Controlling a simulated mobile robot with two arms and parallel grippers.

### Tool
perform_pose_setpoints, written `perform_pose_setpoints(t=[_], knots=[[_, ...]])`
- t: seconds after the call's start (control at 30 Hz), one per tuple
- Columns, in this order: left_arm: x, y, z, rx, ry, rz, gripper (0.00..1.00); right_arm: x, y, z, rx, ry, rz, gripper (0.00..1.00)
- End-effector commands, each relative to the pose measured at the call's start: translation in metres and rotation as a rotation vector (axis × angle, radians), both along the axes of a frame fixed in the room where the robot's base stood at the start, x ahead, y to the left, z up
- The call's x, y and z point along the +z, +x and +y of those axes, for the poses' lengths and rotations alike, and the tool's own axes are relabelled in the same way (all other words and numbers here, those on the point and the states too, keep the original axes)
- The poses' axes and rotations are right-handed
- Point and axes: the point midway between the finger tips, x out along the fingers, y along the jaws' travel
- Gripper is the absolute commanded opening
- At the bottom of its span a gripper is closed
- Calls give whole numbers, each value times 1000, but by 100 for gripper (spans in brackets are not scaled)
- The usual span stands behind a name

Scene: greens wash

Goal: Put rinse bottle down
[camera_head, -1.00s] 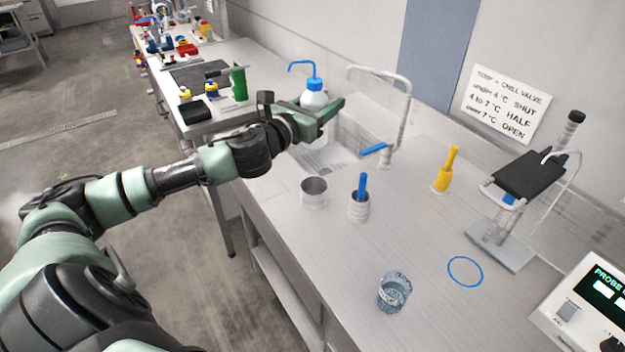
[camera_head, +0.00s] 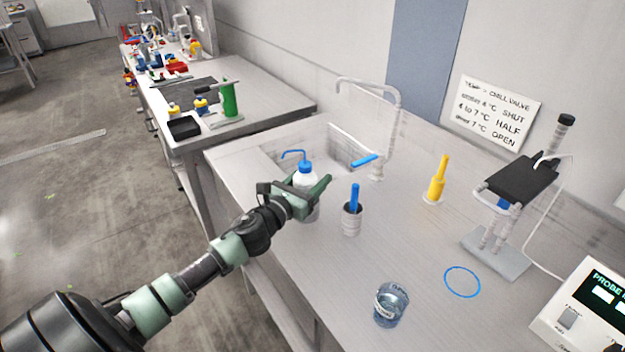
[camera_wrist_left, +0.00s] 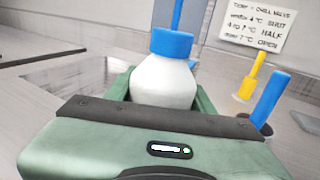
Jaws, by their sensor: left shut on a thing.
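The rinse bottle (camera_head: 306,176) is white with a blue cap and a bent blue spout. My left gripper (camera_head: 312,189) is shut on it, with the green fingers around its body. In the left wrist view the bottle (camera_wrist_left: 164,82) stands between the fingers (camera_wrist_left: 163,92). Its base is mostly hidden, so I cannot tell whether it touches the counter. My right gripper is not in view.
A glass beaker (camera_head: 390,305), a blue ring mark (camera_head: 462,281), a yellow tool (camera_head: 437,181) and a stand (camera_head: 497,254) are further right. The sink (camera_head: 290,160) and faucet (camera_head: 398,120) lie behind.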

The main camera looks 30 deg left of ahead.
Motion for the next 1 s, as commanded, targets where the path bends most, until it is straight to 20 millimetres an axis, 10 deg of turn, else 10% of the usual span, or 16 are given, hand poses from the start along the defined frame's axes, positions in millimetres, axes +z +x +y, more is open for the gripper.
perform_pose_setpoints(t=[0.37,0.4,0.47,1.0], knots=[[-4,0,0,0,2,-2,0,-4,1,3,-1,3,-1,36],[-3,0,0,0,2,-1,61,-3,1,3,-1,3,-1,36],[-3,0,0,0,2,-1,75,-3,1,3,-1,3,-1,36],[-4,-23,0,-1,3,2,75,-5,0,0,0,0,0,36]])
